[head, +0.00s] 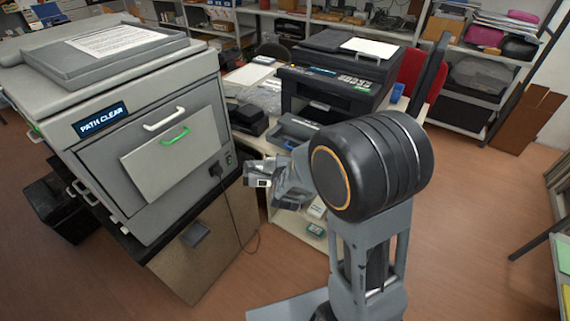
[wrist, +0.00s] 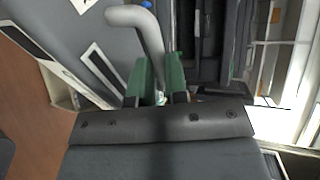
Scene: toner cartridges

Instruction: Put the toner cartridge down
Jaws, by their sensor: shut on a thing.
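My gripper (wrist: 161,88) has two green fingers, shut in the wrist view. A pale grey bent bar (wrist: 148,28) runs down between them; I take it to be part of the toner cartridge, but most of its body is hidden. In the head view my gripper (head: 266,178) is a small grey shape just right of the large copier (head: 100,190), above the gap beside the table. Its fingers and the cartridge are too small to tell apart there. What it holds appears clear of any surface, though I cannot tell for certain.
The copier has a "PATH CLEAR" display (head: 103,118) and a front panel with a white handle (head: 164,119) and a green handle (head: 175,136). A black printer (head: 335,80) stands on the cluttered table behind my gripper. A cable (head: 232,210) hangs nearby. Open floor lies right.

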